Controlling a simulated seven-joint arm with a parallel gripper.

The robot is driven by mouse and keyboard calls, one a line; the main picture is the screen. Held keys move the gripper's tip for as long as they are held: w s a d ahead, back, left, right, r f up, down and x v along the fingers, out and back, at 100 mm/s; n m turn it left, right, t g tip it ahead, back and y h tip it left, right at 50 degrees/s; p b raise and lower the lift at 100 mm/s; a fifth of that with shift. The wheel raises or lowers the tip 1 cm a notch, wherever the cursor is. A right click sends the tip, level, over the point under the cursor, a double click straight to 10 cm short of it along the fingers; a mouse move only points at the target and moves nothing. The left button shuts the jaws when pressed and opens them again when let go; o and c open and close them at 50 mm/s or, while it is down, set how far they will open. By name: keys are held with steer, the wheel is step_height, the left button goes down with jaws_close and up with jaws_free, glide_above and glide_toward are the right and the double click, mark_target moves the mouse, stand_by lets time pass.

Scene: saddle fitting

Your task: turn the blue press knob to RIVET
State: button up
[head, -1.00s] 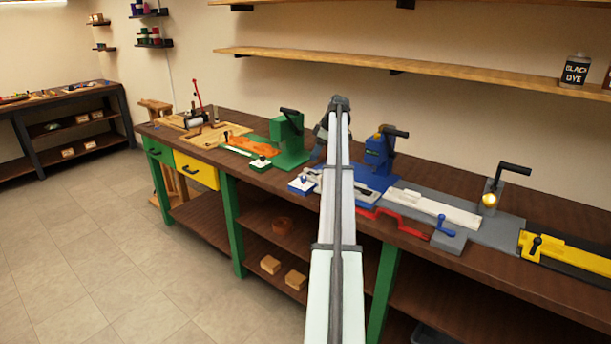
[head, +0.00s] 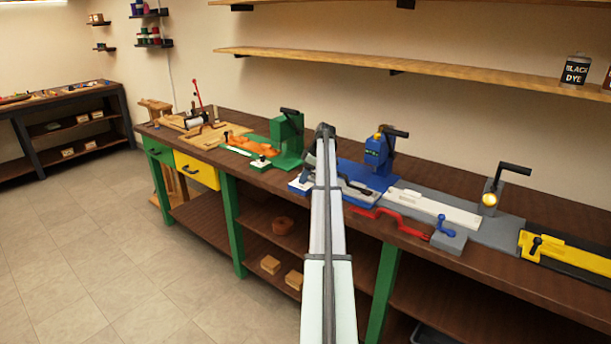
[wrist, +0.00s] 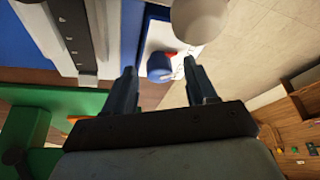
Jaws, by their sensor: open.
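The blue press (head: 379,152) stands on its blue base near the middle of the bench in the head view. Its small blue-and-white knob box (head: 297,187) is at the front bench edge, just left of my arm. In the wrist view the blue knob (wrist: 158,72) sits on a white plate (wrist: 160,38) with red marks. Its labels and setting are not readable. My gripper (wrist: 159,66) is open, with its two dark fingers on either side of the knob in the picture; I cannot tell whether they touch it. In the head view my arm hides the fingers.
A green press (head: 290,140) stands left of my arm. A red handle (head: 390,220), a grey fixture with a white bar (head: 437,208) and a yellow clamp (head: 565,255) lie to the right. A rounded pale shape (wrist: 200,18) shows beside the plate in the wrist view.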

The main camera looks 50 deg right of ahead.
steer(key=c, duration=1)
steer(key=shift+c, duration=0.2)
steer(key=shift+m, duration=0.4)
steer(key=m, duration=0.1)
steer(key=m+h, duration=0.1)
steer(key=shift+s+a+m+t, duration=0.1)
steer(key=shift+a+m+t, duration=0.1)
steer(key=shift+m+t, duration=0.15)
steer(key=m+h, duration=0.1)
steer(key=m, duration=0.2)
steer(key=shift+a+m+h, duration=0.1)
steer(key=shift+m+h, duration=0.2)
steer(key=shift+m, duration=0.05)
steer(key=m+h, duration=0.1)
steer(key=m, duration=0.2)
steer(key=m+g+h, duration=0.1)
steer(key=m, duration=0.2)
steer(key=shift+w+a+m+g, duration=0.1)
steer(key=shift+w+m+g, duration=0.15)
steer(key=shift+m, duration=0.15)
steer(key=shift+h, duration=0.3)
